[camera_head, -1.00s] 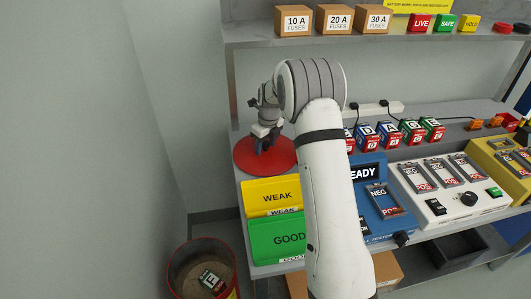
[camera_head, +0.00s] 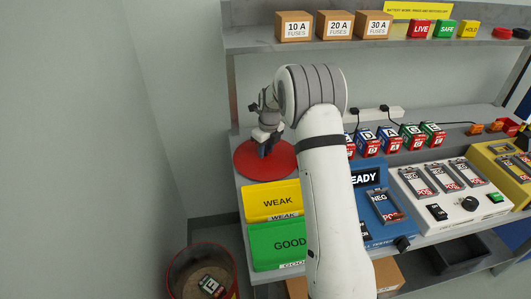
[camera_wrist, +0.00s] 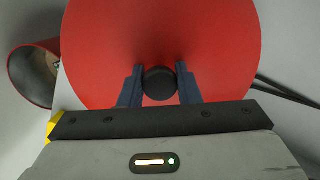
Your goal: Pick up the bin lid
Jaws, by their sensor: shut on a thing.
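The bin lid (camera_head: 250,165) is a red disc on the left end of the bench, beside the yellow bin. In the wrist view the lid (camera_wrist: 215,50) fills the upper middle, with a round black knob (camera_wrist: 159,84) at its centre. My gripper (camera_wrist: 160,88) has its two fingers on either side of the knob and is shut on it. In the head view my gripper (camera_head: 265,146) is over the lid, partly hidden by my wrist. I cannot tell whether the lid touches the bench.
A red round bin (camera_head: 232,262) with a battery (camera_head: 211,286) inside stands on the floor at lower left. A yellow WEAK bin (camera_head: 272,202) and green GOOD bin (camera_head: 275,243) are close by. A shelf (camera_head: 380,38) with fuse boxes runs above.

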